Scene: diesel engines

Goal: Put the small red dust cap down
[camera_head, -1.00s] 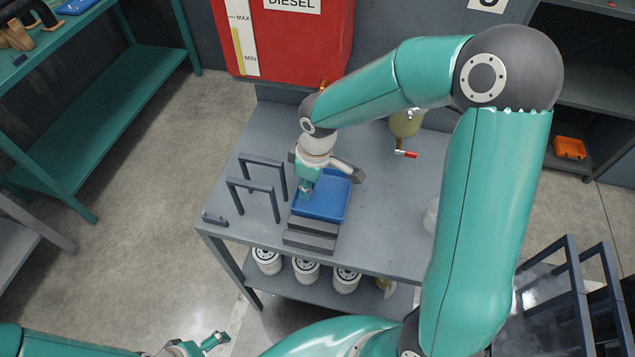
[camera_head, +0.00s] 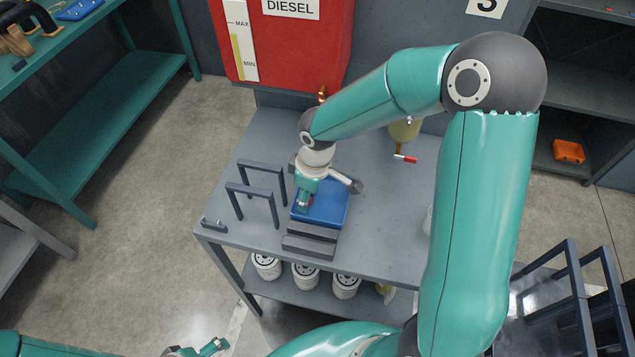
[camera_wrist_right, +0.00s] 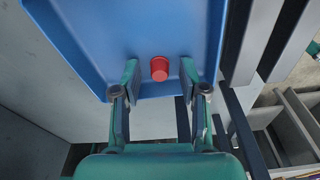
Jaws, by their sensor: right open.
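The small red dust cap (camera_wrist_right: 159,69) rests in the blue tray (camera_wrist_right: 90,50), near the tray's edge in the right wrist view. My right gripper (camera_wrist_right: 157,80) is open, with one finger on each side of the cap and a gap to each. In the head view my right gripper (camera_head: 304,205) reaches down over the left part of the blue tray (camera_head: 333,211). A speck of red shows beside its fingers there. My left gripper (camera_head: 215,346) shows only partly at the bottom edge, and its fingers are too unclear to judge.
The tray stands on a grey workbench (camera_head: 385,225). Dark upright frames (camera_head: 262,186) stand left of it and grey stepped blocks (camera_head: 309,245) in front. A red diesel tank (camera_head: 290,45) is behind. White filters (camera_head: 305,275) stand on the lower shelf.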

